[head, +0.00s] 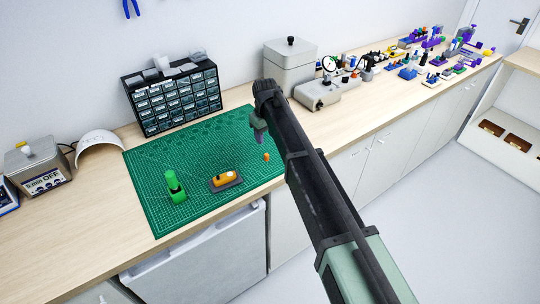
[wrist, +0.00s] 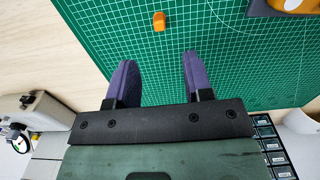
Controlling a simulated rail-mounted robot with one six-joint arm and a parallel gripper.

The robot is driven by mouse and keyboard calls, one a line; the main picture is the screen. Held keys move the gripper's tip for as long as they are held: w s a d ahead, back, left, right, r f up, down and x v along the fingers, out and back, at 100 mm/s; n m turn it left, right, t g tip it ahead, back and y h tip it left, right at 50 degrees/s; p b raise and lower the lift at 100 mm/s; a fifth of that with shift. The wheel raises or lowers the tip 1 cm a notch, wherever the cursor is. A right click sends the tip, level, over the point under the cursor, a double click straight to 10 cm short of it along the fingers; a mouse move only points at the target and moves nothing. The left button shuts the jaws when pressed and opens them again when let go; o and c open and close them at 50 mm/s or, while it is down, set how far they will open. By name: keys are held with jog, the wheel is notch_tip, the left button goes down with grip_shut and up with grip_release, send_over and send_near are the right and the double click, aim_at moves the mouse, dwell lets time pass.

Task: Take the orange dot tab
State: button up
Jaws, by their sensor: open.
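A small orange tab (head: 267,157) lies on the green cutting mat (head: 145,200) near the mat's right edge. In the wrist view the orange tab (wrist: 159,21) lies beyond my fingertips, between their lines. My gripper (head: 261,138) is above the right part of the mat, and its purple fingers (wrist: 157,75) are apart with nothing between them. The gripper is clear of the tab. Whether the tab carries a dot is too small to tell.
An orange piece on a dark base (head: 226,180) and a green upright piece (head: 175,187) stand on the mat. A drawer cabinet (head: 173,100) and a grey box (head: 289,62) stand behind. The mat around the tab is clear.

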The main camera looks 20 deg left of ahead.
aim_at(266, 154)
notch_tip(266, 154, down, 10)
jog(key=b, duration=0.8)
jog(key=shift+w+a, duration=0.15)
jog(key=shift+r, duration=0.25)
jog(key=shift+c, duration=0.3)
grip_shut()
notch_tip(266, 154, up, 20)
jog(key=p, duration=2)
jog(key=shift+r, duration=0.15)
jog(key=shift+r+p, duration=1.4)
jog(key=shift+p, duration=0.15)
